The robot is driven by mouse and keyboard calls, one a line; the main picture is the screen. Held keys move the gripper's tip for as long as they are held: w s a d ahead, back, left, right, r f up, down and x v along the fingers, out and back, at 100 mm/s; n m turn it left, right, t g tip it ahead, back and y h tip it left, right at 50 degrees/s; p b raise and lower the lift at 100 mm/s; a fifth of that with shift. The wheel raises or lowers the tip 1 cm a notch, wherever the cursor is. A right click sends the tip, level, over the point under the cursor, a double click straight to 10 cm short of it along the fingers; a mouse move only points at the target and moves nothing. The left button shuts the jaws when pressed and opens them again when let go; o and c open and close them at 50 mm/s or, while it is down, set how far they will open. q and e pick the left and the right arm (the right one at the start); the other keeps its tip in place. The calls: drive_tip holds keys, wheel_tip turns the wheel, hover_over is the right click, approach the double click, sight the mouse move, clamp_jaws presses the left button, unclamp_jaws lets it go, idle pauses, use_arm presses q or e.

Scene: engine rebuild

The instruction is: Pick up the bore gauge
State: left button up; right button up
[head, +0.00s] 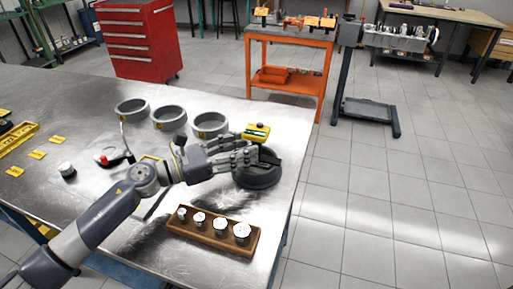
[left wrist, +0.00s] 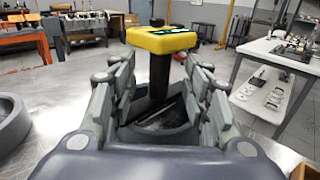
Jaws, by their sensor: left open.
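The bore gauge (head: 257,131) has a yellow head with a small green face. It stands upright in a dark round stand (head: 258,176) near the right edge of the metal table. In the left wrist view the yellow head (left wrist: 162,40) sits on a black stem, between and beyond my fingers. My left gripper (head: 250,156) is open, with its fingers reaching toward the stem just under the head. I cannot tell whether a finger touches it. The lower stem is partly hidden by the stand. My right gripper is not in view.
Three grey rings (head: 169,118) stand behind my left arm. A wooden tray (head: 213,244) with several metal pieces lies in front. A small metal cylinder (head: 67,170) and yellow tags (head: 37,154) are at the left. An orange cart (head: 290,62) stands beyond the table.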

sight(257, 143)
use_arm(q)
drive_tip(key=x, duration=0.4)
drive_tip(key=shift+w+d+p, duration=0.15)
drive_tip(key=shift+p, duration=0.25)
clamp_jaws()
drive_tip(key=shift+r, duration=0.1)
drive_tip(key=shift+r, duration=0.1)
